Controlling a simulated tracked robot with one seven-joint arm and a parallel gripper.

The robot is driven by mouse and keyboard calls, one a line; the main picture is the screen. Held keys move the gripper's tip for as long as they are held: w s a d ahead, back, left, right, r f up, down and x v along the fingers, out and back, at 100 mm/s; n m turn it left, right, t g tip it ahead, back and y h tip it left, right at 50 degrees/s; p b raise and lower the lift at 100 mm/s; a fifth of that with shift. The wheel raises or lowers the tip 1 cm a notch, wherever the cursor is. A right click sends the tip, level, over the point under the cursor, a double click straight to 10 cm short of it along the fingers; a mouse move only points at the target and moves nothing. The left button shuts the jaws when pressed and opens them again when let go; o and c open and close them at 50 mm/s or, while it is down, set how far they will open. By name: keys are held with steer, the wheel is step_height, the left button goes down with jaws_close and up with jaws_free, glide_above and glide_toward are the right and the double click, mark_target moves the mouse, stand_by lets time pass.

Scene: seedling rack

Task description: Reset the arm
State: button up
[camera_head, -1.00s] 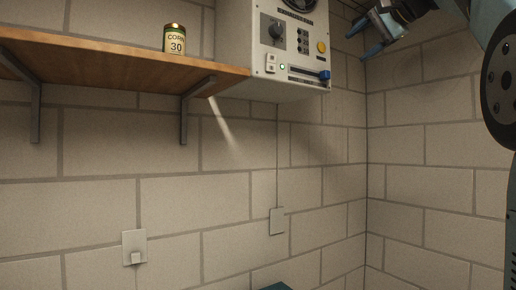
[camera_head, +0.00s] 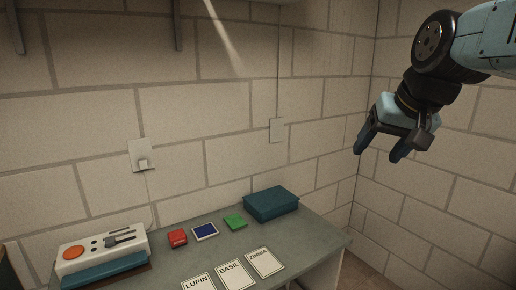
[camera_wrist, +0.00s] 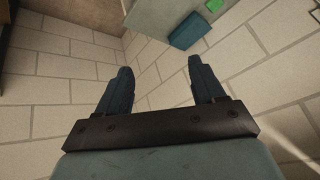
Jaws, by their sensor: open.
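My gripper (camera_head: 381,152) hangs at the upper right of the head view, fingers pointing down and apart. It is open and empty, in the air in front of the right-hand wall. In the wrist view, my gripper (camera_wrist: 160,88) shows two dark fingers spread wide with nothing between them. My arm bends down to it from the upper right corner.
A grey-green table (camera_head: 325,240) stands below and left. It bears a teal box (camera_head: 271,204), green block (camera_head: 235,222), blue tile (camera_head: 205,231), red block (camera_head: 177,238), several labelled cards (camera_head: 265,263) and a white device (camera_head: 103,248). Shelf brackets (camera_head: 177,25) hang above.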

steer(key=s+f+n+h, duration=0.1)
steer(key=s+f+n, duration=0.1)
steer(key=s+f, duration=0.3)
step_height(320, 180, down, 4)
steer(key=shift+s+f+g, duration=0.1)
steer(key=shift+s+g, duration=0.1)
steer(key=shift+g, duration=0.2)
